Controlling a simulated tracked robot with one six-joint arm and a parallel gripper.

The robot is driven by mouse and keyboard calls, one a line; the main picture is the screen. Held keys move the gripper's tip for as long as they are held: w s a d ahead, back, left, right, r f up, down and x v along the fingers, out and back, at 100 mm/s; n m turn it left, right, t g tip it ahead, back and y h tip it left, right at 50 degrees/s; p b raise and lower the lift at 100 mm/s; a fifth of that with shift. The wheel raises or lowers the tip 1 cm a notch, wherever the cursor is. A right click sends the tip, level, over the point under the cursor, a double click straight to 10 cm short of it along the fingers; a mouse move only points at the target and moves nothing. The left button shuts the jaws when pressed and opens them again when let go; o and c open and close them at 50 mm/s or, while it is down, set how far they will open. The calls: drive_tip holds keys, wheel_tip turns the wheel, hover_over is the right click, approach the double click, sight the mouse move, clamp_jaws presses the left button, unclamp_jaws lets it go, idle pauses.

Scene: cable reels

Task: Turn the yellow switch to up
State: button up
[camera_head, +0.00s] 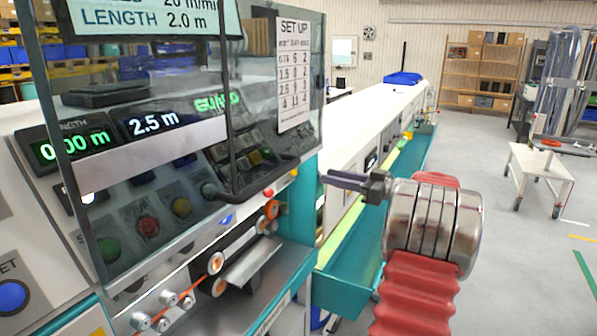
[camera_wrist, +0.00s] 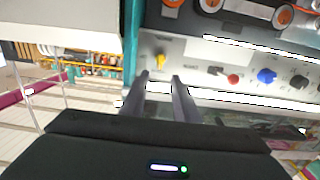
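The yellow switch (camera_wrist: 161,59) is a small yellow knob on a pale panel, in the upper middle of the wrist view. Its handle looks roughly vertical in that picture, but its setting is too small to read. My gripper (camera_wrist: 160,78) points at the panel with its two dark fingers apart and nothing between them. The fingertips appear just below the switch in the wrist view, apart from it. In the head view my gripper (camera_head: 325,178) is right of the clear guard, and I cannot make out the yellow switch surely there.
A red knob (camera_wrist: 232,78) and a blue knob (camera_wrist: 266,75) sit right of the switch on the same panel. Orange rollers (camera_head: 216,263) run beside it. A clear guard (camera_head: 160,130) covers the machine's buttons. Open floor (camera_head: 510,240) lies to the right.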

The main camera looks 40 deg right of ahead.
sight(296, 170)
drive_tip(key=x, duration=1.1)
drive_tip(key=shift+w, duration=0.2)
drive_tip(key=shift+a, duration=0.1)
drive_tip(key=shift+c, duration=0.3)
clamp_jaws()
drive_tip(key=shift+a+f, duration=0.1)
drive_tip(key=shift+a, duration=0.05)
